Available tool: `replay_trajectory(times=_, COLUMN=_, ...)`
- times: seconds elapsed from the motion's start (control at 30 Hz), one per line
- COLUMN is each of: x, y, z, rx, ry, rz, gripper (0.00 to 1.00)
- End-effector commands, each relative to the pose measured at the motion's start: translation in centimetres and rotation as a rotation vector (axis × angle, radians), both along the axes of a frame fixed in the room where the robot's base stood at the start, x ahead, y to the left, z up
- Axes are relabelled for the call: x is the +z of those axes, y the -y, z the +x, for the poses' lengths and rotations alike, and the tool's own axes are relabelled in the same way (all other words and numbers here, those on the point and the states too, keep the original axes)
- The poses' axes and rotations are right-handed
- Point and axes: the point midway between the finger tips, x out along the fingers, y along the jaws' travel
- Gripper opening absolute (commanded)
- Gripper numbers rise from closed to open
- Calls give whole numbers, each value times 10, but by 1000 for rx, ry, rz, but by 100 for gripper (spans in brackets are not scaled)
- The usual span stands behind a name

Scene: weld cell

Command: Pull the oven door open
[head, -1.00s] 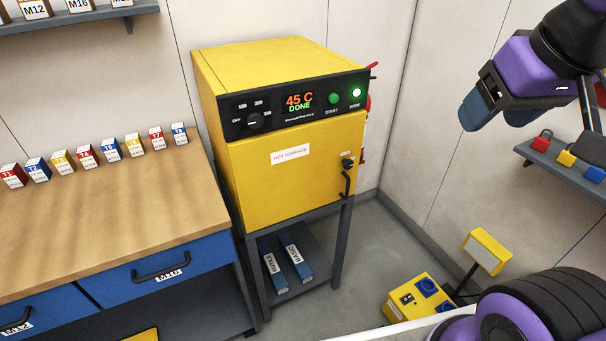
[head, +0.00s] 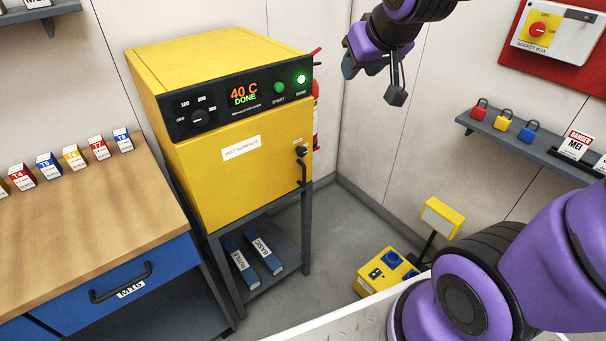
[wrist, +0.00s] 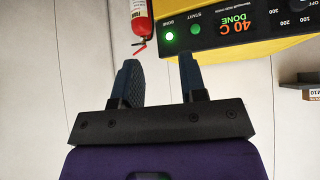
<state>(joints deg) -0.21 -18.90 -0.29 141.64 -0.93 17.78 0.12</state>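The yellow oven (head: 180,62) stands on a grey stand, and its front door (head: 215,185) is shut. A dark vertical handle (head: 302,170) is at the door's right edge, with a small dark latch or knob (head: 300,151) above it. The panel display (head: 243,95) reads 40 C DONE and a green lamp is lit. My gripper (head: 374,82) is in the air to the right of the oven, higher than the handle, touching nothing. In the wrist view its two fingers (wrist: 160,78) are apart and empty; the oven panel shows upside down beyond them. The handle is not visible there.
A workbench (head: 90,205) with several small boxes stands left of the oven. Blue binders (head: 252,252) lie under it. A yellow power box (head: 385,272) is on the floor at right. A red extinguisher (wrist: 141,20) hangs behind the oven. A shelf with padlocks (head: 520,140) is at right.

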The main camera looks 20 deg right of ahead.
Motion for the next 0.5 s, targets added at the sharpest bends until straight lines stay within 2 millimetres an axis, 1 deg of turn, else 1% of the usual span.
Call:
replay_trajectory(times=0.03, x=-10, y=0, z=16, rx=2, ry=13, rz=-1, gripper=39)
replay_trajectory(times=0.2, x=-36, y=1, z=65, rx=8, ry=88, rz=-5, gripper=39)
replay_trajectory(times=0.37, x=-65, y=1, z=107, rx=14, ry=161, rz=-8, gripper=39)
replay_trajectory(times=0.5, x=-95, y=0, z=138, rx=20, ry=224, rz=-9, gripper=39)
